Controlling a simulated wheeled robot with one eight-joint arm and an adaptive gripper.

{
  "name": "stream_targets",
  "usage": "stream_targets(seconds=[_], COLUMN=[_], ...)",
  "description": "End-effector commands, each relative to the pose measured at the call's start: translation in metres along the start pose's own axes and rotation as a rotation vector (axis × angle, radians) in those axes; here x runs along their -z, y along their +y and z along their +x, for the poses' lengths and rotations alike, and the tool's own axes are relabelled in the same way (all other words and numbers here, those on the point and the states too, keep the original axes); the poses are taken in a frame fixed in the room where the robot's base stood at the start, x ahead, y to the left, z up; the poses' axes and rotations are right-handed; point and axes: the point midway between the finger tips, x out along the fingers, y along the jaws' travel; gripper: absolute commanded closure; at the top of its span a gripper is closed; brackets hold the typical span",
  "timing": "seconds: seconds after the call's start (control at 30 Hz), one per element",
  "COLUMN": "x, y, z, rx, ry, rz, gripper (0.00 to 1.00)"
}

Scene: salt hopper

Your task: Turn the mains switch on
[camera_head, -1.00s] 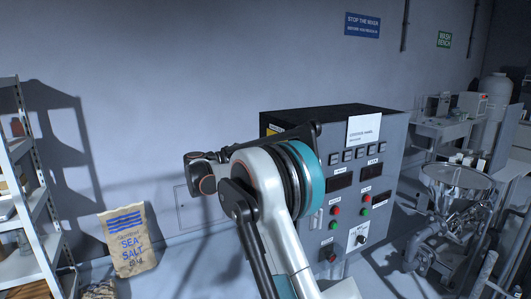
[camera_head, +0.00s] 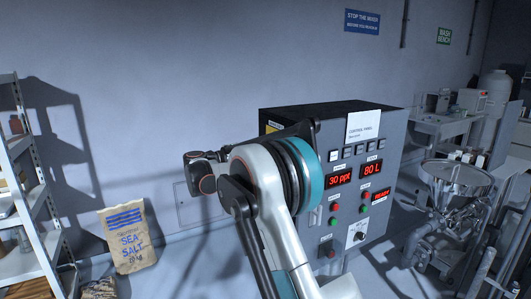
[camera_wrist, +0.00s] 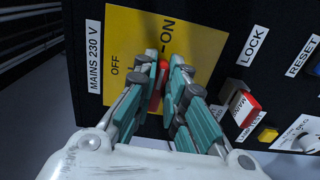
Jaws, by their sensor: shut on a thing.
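The mains switch is a red handle (camera_wrist: 156,91) on a yellow plate (camera_wrist: 125,35) on the side of the control cabinet, in the wrist view. The plate reads OFF at left and ON at top, beside a MAINS 230 V label. My gripper (camera_wrist: 163,66) is shut on the red handle, a finger on each side, hiding much of it. The handle seems to point up towards ON. In the head view my arm hides the switch and my fingers.
A red LOCK part (camera_wrist: 242,103) and a yellow button (camera_wrist: 266,134) sit right of my gripper. A sea salt bag (camera_head: 128,240) and shelf (camera_head: 30,262) stand at left. A metal hopper (camera_head: 456,180) stands right of the cabinet.

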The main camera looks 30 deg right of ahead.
Motion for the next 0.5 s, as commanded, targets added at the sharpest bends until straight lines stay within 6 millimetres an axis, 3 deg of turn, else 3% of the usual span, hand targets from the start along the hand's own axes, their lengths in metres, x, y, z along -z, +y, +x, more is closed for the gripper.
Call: stream_targets(seconds=[0.33,0.37,0.43,0.5], x=[-0.0003,-0.0002,-0.0003,-0.0002], y=[-0.0017,-0.0017,-0.0016,-0.0014], z=[-0.0005,-0.0005,-0.0005,-0.0004], rx=[0.003,0.003,0.003,0.002], ry=[-0.001,-0.001,-0.001,-0.001], rz=[0.003,0.003,0.003,0.002], gripper=[1.00,0.84,0.68,0.68])
